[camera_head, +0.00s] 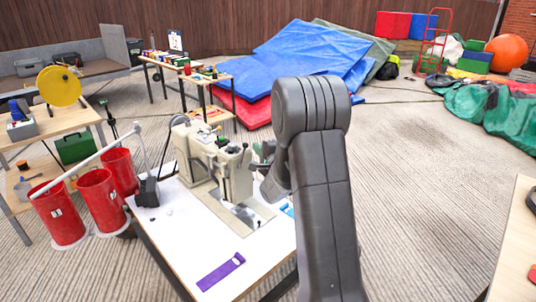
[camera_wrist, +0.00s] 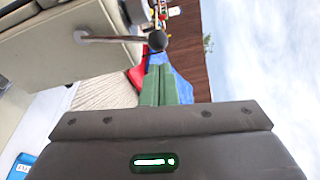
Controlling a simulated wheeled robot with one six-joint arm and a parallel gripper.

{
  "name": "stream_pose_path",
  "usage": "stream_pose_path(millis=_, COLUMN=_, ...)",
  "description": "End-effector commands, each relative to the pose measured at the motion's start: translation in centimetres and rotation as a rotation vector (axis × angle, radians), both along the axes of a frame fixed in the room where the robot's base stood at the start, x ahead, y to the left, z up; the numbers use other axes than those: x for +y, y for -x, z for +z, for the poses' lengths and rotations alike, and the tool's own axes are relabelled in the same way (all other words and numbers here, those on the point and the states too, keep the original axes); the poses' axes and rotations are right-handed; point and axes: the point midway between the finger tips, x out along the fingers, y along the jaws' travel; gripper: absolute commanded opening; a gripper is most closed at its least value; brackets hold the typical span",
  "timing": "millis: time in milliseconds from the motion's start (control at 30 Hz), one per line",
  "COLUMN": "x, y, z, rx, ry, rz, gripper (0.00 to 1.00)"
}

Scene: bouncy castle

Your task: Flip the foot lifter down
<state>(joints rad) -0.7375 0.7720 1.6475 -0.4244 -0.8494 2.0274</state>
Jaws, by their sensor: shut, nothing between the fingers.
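The beige sewing machine (camera_head: 236,176) stands on a white-topped table (camera_head: 185,235). In the wrist view its body (camera_wrist: 70,50) fills the upper left. The foot lifter appears to be the metal rod with a black ball end (camera_wrist: 157,41), sticking out sideways from the machine. In the head view the lever is too small to tell apart. My gripper (camera_head: 262,160) is at the right side of the machine head, partly hidden by my arm. In the wrist view its green fingers (camera_wrist: 159,70) are shut and empty, with their tips close to the ball; I cannot tell whether they touch it.
A purple strip (camera_head: 221,271) lies at the table's front. A small dark box (camera_head: 147,191) is at its left edge. Red buckets (camera_head: 100,200) stand left of the table. Blue mats (camera_head: 305,60) lie behind. The floor to the right (camera_head: 420,190) is clear.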

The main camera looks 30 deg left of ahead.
Motion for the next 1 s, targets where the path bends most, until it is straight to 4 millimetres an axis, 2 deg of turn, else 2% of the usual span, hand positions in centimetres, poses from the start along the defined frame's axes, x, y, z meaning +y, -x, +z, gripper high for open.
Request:
stream_pose_path(millis=533, x=0.44, y=0.54, z=0.09, rx=-0.003, ry=0.002, rz=-0.001, gripper=0.00)
stream_pose_path(millis=1000, x=0.63, y=1.06, z=0.37, rx=-0.080, ry=0.023, rz=0.000, gripper=0.00)
